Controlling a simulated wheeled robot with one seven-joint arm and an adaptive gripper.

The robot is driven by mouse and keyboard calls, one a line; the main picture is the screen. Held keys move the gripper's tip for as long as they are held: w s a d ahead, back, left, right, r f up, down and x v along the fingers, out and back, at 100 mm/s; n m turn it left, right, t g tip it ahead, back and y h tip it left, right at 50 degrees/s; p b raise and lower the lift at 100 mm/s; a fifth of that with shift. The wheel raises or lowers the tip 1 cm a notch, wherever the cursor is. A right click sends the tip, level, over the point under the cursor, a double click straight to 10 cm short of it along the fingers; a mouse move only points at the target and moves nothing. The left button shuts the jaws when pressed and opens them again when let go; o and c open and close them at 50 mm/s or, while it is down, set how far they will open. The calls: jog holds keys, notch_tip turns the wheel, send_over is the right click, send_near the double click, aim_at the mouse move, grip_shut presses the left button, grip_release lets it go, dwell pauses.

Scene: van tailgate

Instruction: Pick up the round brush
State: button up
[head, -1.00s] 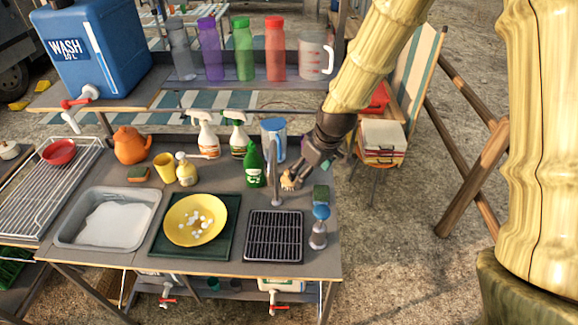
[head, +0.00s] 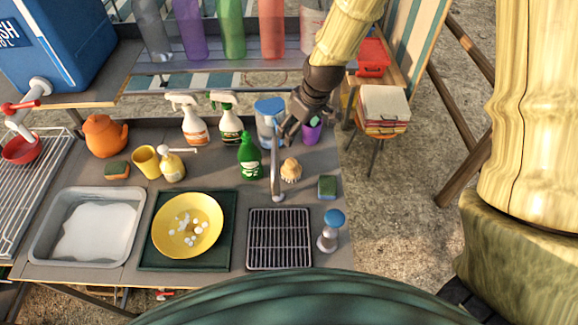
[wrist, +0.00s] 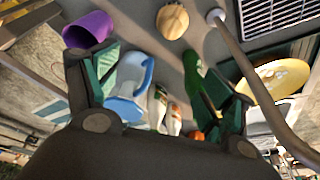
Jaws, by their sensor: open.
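The round brush (head: 291,170) is a small tan brush with pale bristles, standing on the grey counter just right of the tap (head: 277,165). In the wrist view a round wooden top, which looks like the brush (wrist: 172,20), shows near the top edge, beyond the fingertips. My gripper (head: 290,128) is behind the brush in the head view, beside the blue-and-white jug (head: 268,112). In the wrist view my gripper (wrist: 163,82) has its green-padded fingers spread wide with nothing held between them. The brush stands apart from the fingers.
A purple cup (head: 311,131) and a green bottle (head: 249,156) stand close to my gripper. A sponge (head: 327,187), a blue-topped bottle (head: 331,230) and a black rack (head: 279,239) are nearer the front. Two spray bottles stand left of the jug.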

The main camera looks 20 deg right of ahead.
jog(key=s+f+b, duration=0.2)
jog(key=b, duration=0.5)
send_over(292, 161)
jog(key=s+d, duration=0.1)
jog(key=f, duration=0.5)
jog(key=shift+d+f, duration=0.15)
jog(key=shift+d, duration=0.05)
notch_tip(292, 161, down, 3)
jog(key=shift+a+r+b, duration=0.1)
jog(key=shift+a+b, duration=0.05)
jog(key=shift+b, duration=0.3)
jog(key=shift+p+x, duration=0.4)
jog(key=shift+x, duration=1.4)
jog(key=shift+a+p+x, duration=0.15)
jog(key=shift+p+x, duration=0.3)
jog(key=shift+x, duration=0.2)
jog(key=shift+a+p+x, duration=0.15)
jog(key=shift+p+x, duration=0.25)
jog(key=shift+x, duration=0.25)
jog(key=shift+p+x, duration=0.4)
jog(key=shift+x, duration=0.9)
